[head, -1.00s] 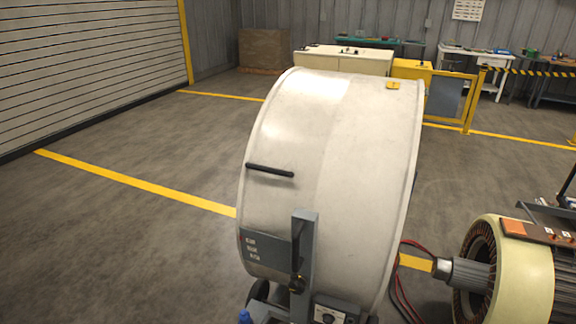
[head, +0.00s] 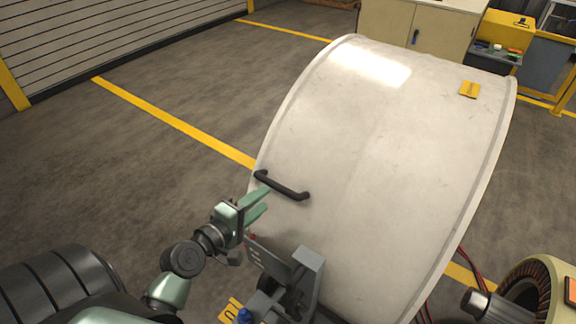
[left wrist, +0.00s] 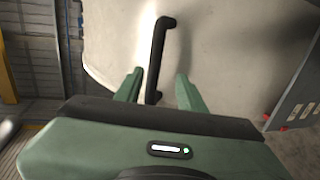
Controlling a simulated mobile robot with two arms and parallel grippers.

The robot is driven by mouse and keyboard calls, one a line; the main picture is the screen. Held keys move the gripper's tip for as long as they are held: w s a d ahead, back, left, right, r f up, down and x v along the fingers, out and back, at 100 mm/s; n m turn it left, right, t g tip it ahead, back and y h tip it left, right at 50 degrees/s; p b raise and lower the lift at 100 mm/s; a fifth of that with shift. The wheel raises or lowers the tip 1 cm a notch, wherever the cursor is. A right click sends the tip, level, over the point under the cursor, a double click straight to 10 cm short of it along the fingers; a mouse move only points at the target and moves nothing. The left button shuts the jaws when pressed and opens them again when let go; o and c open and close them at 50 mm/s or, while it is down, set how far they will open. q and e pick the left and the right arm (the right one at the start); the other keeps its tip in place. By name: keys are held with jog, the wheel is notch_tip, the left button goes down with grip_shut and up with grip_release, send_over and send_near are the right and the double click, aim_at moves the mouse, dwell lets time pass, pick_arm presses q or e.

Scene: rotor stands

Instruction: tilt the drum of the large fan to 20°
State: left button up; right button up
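The large fan's drum (head: 400,150) is a wide white cylinder, leaning in the head view and filling its right half. A black bar handle (head: 282,186) sits on its near left side. My left gripper (head: 266,199) is open, with its green fingertips close to the handle. In the left wrist view the handle (left wrist: 158,45) runs upright, its lower end between the two separated fingers (left wrist: 158,78); I cannot tell whether they touch it. A grey bracket (head: 306,280) of the stand is below the handle. No angle reading is legible. My right gripper is not in view.
A motor with copper windings (head: 535,290) stands at the lower right, with red cables (head: 470,262) between it and the drum. A beige cabinet (head: 425,28) and yellow barrier are behind. The floor left of the drum is clear.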

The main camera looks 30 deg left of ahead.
aim_at(275, 188)
pick_arm(q)
jog(key=shift+w+r, duration=0.25)
jog(key=shift+r, duration=0.2)
jog(key=shift+w, duration=0.3)
jog(key=p+x, duration=0.1)
jog(key=x, duration=0.4)
jog(key=shift+f, duration=0.1)
jog(key=shift+w+d+f+p, duration=0.1)
jog(key=shift+w+p, duration=0.2)
jog(key=shift+w, duration=0.25)
grip_shut()
jog(key=shift+f, duration=0.1)
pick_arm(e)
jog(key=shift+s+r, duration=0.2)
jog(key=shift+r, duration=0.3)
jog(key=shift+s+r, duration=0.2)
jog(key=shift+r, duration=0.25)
pick_arm(q)
jog(key=shift+f, duration=0.1)
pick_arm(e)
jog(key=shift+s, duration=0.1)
